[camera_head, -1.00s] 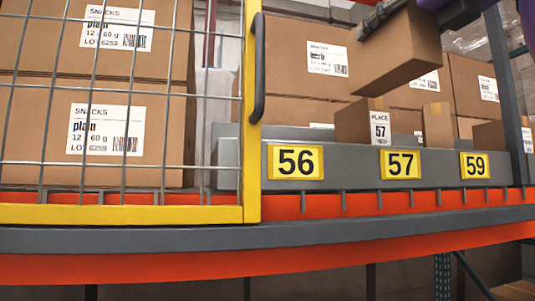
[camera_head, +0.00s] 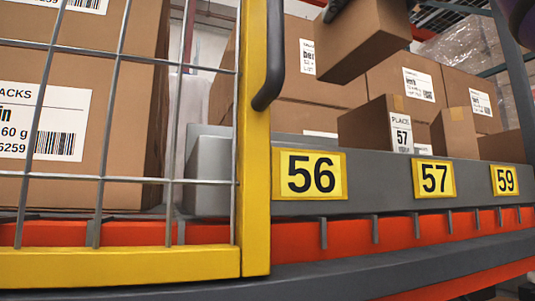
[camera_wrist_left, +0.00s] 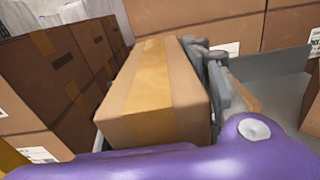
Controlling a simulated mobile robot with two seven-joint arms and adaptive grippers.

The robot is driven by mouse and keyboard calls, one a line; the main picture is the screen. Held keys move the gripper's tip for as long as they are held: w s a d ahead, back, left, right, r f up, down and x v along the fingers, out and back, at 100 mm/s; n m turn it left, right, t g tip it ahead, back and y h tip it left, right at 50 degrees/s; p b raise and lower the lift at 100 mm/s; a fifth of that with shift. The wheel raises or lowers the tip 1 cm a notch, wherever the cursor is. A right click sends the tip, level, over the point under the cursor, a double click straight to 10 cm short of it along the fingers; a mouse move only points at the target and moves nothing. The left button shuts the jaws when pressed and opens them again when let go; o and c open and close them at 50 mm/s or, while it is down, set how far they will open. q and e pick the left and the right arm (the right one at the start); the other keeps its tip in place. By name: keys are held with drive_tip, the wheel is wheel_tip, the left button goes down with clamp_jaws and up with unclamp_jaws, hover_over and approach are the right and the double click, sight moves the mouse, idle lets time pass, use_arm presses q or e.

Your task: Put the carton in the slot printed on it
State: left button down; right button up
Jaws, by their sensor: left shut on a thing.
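A plain brown carton (camera_head: 365,40) is held in the air above the shelf, at the top of the head view. My left gripper (camera_head: 335,9) is shut on it, mostly cut off by the top edge. In the left wrist view the carton (camera_wrist_left: 155,92) has tan tape along its top, and grey gripper parts (camera_wrist_left: 216,85) press its right side. No printed slot number shows on its visible faces. My right gripper is not in view.
A carton labelled "PLACE 57" (camera_head: 362,128) stands behind plates 56 and 57, with a smaller carton (camera_head: 455,131) to its right. Larger labelled cartons (camera_head: 405,84) stack behind. A yellow-framed mesh gate (camera_head: 256,150) with a dark handle (camera_head: 272,60) covers the left side.

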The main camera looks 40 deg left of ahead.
use_arm(q)
drive_tip(key=shift+s+a+f+p, duration=0.1)
drive_tip(key=shift+a+f+p, duration=0.1)
drive_tip(key=shift+a+f, duration=3.1)
drive_tip(key=shift+a+f+p, duration=0.2)
drive_tip(key=shift+a+f, duration=2.9)
drive_tip(key=shift+a, duration=0.4)
drive_tip(key=c, duration=1.3)
unclamp_jaws()
drive_tip(key=shift+f, duration=0.2)
drive_tip(key=o, duration=0.4)
drive_tip(key=shift+r, duration=0.15)
